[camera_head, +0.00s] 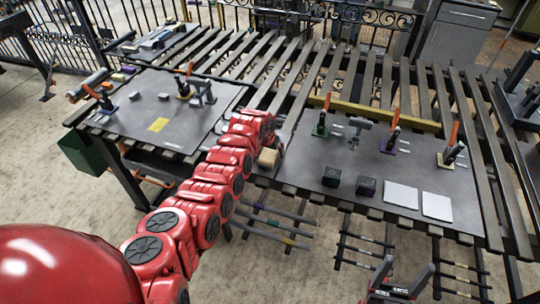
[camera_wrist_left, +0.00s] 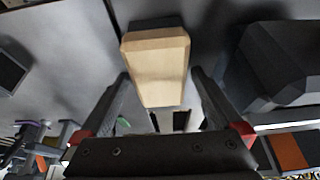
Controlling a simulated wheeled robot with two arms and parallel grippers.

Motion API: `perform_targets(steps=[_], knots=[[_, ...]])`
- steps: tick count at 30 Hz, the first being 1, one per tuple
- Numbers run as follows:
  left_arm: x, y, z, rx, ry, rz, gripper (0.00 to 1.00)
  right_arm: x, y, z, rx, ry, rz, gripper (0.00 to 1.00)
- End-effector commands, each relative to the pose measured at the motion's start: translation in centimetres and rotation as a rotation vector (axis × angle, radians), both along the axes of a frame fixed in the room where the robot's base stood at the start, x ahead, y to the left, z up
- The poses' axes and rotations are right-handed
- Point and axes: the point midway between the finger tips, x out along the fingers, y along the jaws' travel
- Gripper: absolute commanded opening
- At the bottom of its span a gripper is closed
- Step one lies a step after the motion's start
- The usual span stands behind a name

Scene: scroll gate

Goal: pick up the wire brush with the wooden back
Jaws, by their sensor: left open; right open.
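The wire brush (camera_head: 268,157) shows as a light wooden block near the end of my left arm, at the left side of the right-hand dark mat. In the left wrist view the wooden back (camera_wrist_left: 158,62) fills the upper middle, with a dark part at its far end; bristles cannot be made out. My left gripper (camera_wrist_left: 160,76) is open, its two fingers apart on either side of the brush's near end, with gaps visible. In the head view its fingers are hidden by the arm. My right gripper (camera_head: 406,268) is open and empty at the bottom, in front of the table.
The right mat (camera_head: 300,188) holds two dark blocks (camera_head: 349,183), two pale squares (camera_head: 419,200) and several orange-handled clamps (camera_head: 449,150). A large dark object (camera_wrist_left: 275,65) stands right of the brush in the wrist view.

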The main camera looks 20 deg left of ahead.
Motion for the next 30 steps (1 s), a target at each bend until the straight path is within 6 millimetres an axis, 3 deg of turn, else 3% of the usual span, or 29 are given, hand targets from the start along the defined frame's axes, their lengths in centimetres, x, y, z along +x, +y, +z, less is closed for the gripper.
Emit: perform_targets(steps=[22,30], knots=[[-0.05,-0.01,-0.54,0.000,0.002,-0.001,1.00,0.00,0.00,-0.52,0.000,0.000,0.000,0.72],[-0.04,0.00,-0.53,0.000,0.001,-0.001,0.53,-0.01,0.00,-0.52,0.000,0.000,0.000,0.72]])
